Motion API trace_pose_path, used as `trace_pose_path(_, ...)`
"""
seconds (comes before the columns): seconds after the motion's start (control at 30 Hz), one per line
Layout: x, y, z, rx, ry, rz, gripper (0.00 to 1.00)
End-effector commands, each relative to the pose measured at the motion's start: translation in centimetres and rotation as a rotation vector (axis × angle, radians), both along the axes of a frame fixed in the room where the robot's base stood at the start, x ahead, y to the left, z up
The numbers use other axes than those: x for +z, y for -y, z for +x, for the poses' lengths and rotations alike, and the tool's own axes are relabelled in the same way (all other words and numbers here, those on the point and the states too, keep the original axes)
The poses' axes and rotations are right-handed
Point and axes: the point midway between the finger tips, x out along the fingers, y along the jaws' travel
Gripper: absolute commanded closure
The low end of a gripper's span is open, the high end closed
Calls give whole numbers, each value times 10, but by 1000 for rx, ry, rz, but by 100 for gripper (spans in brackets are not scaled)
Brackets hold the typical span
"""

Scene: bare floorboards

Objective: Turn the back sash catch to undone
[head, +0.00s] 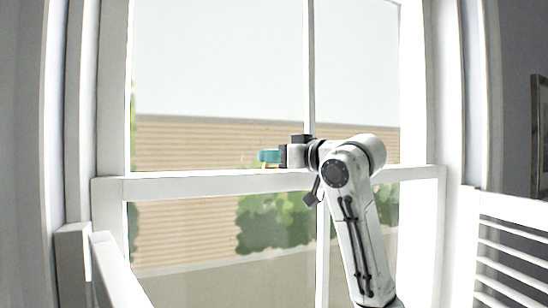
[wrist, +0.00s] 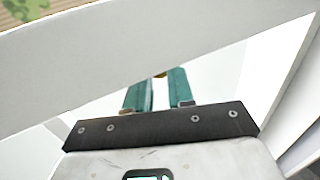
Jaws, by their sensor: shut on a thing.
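My gripper (head: 268,156) is at the meeting rail of the sash window (head: 215,184), with its teal fingers pointing left just above the rail. In the wrist view, the two teal fingers (wrist: 159,83) reach past the white rail's edge. A small brass-coloured bit of the sash catch (wrist: 160,75) shows between their tips, and the fingers are shut on it. Most of the catch is hidden by the fingers and the rail, so I cannot tell how far it is turned. In the head view the fingers cover the catch.
A vertical glazing bar (head: 309,70) stands behind my wrist. White window jambs flank the opening on both sides. A white slatted shutter (head: 512,245) is at the lower right, and white panels (head: 115,270) stand at the lower left. A framed picture (head: 540,135) hangs at the right.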

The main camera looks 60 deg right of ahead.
Motion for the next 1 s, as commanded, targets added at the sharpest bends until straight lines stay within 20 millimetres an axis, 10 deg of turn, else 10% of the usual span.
trace_pose_path(0.43, 1, 0, 2, -50, 2, 0, 100)
trace_pose_path(0.47, 1, 0, 2, -50, 2, 0, 76)
trace_pose_path(0.7, 0, 0, 2, -50, 1, 0, 54)
trace_pose_path(1.0, 0, 0, -1, -50, 2, 0, 54)
